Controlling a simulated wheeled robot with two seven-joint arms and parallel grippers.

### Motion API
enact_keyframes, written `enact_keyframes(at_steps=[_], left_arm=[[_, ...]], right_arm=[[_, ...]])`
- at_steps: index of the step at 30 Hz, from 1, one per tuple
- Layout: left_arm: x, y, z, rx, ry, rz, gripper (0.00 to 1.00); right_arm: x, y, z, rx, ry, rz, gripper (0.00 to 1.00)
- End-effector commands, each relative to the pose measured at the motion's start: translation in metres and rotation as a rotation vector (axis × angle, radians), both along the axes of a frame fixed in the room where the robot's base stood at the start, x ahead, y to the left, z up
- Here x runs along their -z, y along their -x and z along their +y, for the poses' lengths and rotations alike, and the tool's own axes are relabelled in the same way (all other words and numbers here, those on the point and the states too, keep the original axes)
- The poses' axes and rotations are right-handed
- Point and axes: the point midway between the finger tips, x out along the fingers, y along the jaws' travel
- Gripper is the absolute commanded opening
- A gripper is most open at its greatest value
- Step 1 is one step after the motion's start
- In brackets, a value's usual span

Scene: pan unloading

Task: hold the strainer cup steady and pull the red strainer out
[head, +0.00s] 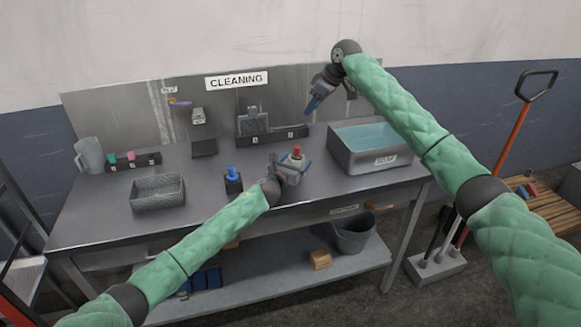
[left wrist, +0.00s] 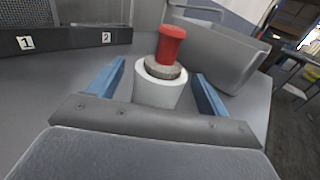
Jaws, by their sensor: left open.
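The red strainer (left wrist: 171,45) sits upright in the mouth of the light grey strainer cup (left wrist: 157,92), with a grey-brown collar below its red top. In the head view the red top (head: 296,150) shows just beyond my left gripper (head: 297,163). In the left wrist view my left gripper (left wrist: 158,95) is open, with one blue finger on each side of the cup. Whether the fingers touch the cup is hard to tell. My right gripper (head: 312,106) hangs above the back of the table, away from the cup, with its blue fingers close together and nothing seen between them.
A soak basin (head: 385,167) of water stands right of the cup. A black holder with a blue-topped item (head: 233,172) is to the left, and a mesh basket (head: 157,202) further left. A numbered rack (head: 290,132) stands behind. The table's front edge is close.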

Motion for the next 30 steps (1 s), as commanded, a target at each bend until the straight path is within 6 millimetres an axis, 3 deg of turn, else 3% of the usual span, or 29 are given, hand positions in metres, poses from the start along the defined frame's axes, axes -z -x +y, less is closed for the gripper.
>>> enact_keyframes(at_steps=[9,20,27,28,30], left_arm=[[0.0,-0.027,-0.014,0.0,0.002,0.001,0.78],[0.0,-0.03,-0.015,0.0,0.002,0.001,0.78],[0.0,-0.03,-0.015,0.0,0.002,0.001,0.31],[0.0,-0.03,-0.015,0.0,0.002,0.001,0.26],[0.0,-0.03,-0.015,0.0,0.002,0.001,0.26]], right_arm=[[0.0,0.0,0.0,0.0,0.0,0.0,0.36],[0.0,0.0,0.0,0.0,0.0,0.0,0.36],[0.0,0.0,0.0,0.0,0.0,0.0,0.36],[0.0,0.0,0.0,0.0,0.0,0.0,0.36],[0.0,0.0,0.0,-0.001,0.002,0.0,0.43]])
